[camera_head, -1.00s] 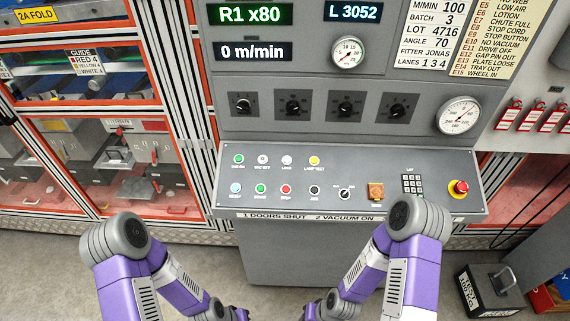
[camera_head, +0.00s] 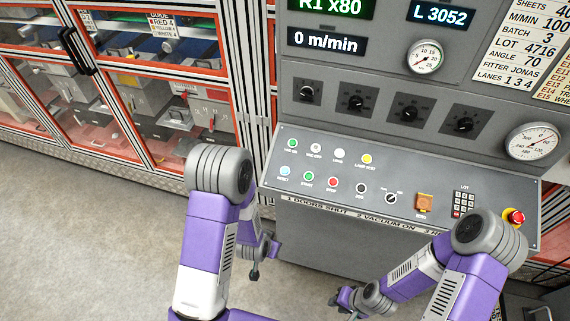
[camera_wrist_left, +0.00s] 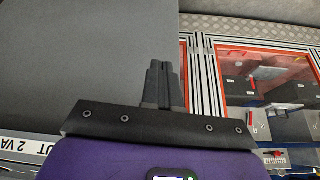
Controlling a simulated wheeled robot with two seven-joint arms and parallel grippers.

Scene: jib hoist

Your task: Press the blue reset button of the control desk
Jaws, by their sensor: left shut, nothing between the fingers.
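The blue reset button (camera_head: 285,171) is a small pale-blue round button at the left end of the lower row on the sloped control desk (camera_head: 410,213). My left gripper (camera_head: 254,274) is low, in front of the desk and below the button, apart from it. It also shows in the left wrist view (camera_wrist_left: 160,85), with its fingers shut and empty, before the plain grey desk front. My right gripper (camera_head: 335,300) is low in front of the desk, farther right. Its fingers are too small to tell whether they are open. The button is not in the left wrist view.
A green button (camera_head: 307,176) and a red button (camera_head: 332,182) sit right of the blue one. A red emergency stop (camera_head: 515,217) is at the right end. Glazed red-framed machine doors (camera_head: 190,115) stand at left. The floor at front left is clear.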

